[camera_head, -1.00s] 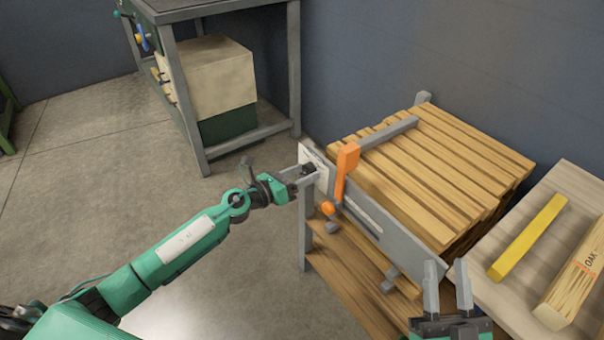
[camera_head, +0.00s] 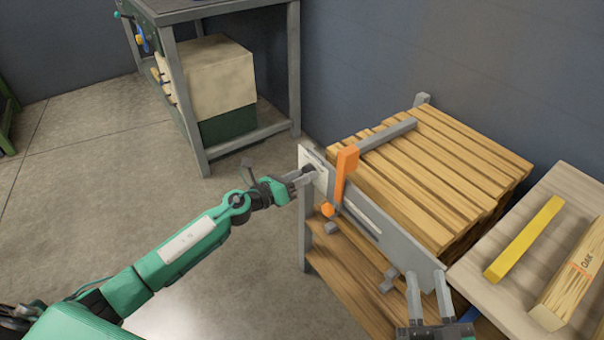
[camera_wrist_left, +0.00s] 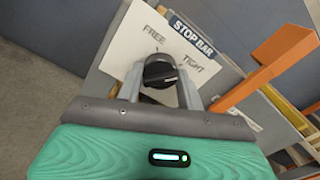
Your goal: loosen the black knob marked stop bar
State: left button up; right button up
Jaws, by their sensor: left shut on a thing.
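The black knob (camera_wrist_left: 160,72) sits on a white plate (camera_wrist_left: 128,38) headed STOP BAR, with FREE at the upper left and TIGHT at the right. The pale line on the knob points toward TIGHT. My left gripper (camera_wrist_left: 161,82) has one finger on each side of the knob and is shut on it. In the head view the left gripper (camera_head: 306,174) is at the plate on the near left end of the bench, its fingers mostly hiding the knob. My right gripper (camera_head: 426,276) is open and empty in front of the bench's near right corner.
Wooden slats (camera_head: 430,170) lie on the bench. A side board (camera_head: 500,275) holds a yellow bar (camera_head: 525,238) and an OAK block (camera_head: 570,285). Floor at left is clear.

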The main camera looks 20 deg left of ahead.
jog(key=s+a+f+g+p, duration=0.35)
jog(key=f+g, duration=0.35)
jog(key=f, duration=0.3)
pick_arm(q)
jog(key=n, duration=0.2)
jog(key=n+p, duration=0.1)
jog(key=n, duration=0.2)
jog(key=n+p, duration=0.1)
jog(key=n, duration=0.1)
jog(key=shift+r+n, duration=0.25)
jog(key=shift+n, duration=0.15)
jog(key=n+p, duration=0.4)
jog(key=shift+n, duration=0.4)
pick_arm(e)
jog(key=s+d+g+h, duration=0.65)
jog(key=d+g, duration=0.25)
jog(key=d, duration=0.5)
pick_arm(q)
jog(key=shift+f+n+p, duration=0.15)
jog(key=shift+n+p, duration=1.25)
jog(key=shift+n, duration=0.7)
pick_arm(e)
notch_tip(320, 180, down, 7)
jog(key=g, duration=0.1)
jog(key=shift+w+a, duration=0.3)
jog(key=shift+a, duration=0.15)
pick_arm(q)
jog(key=o, duration=1)
pick_arm(e)
jog(key=shift+r, duration=0.1)
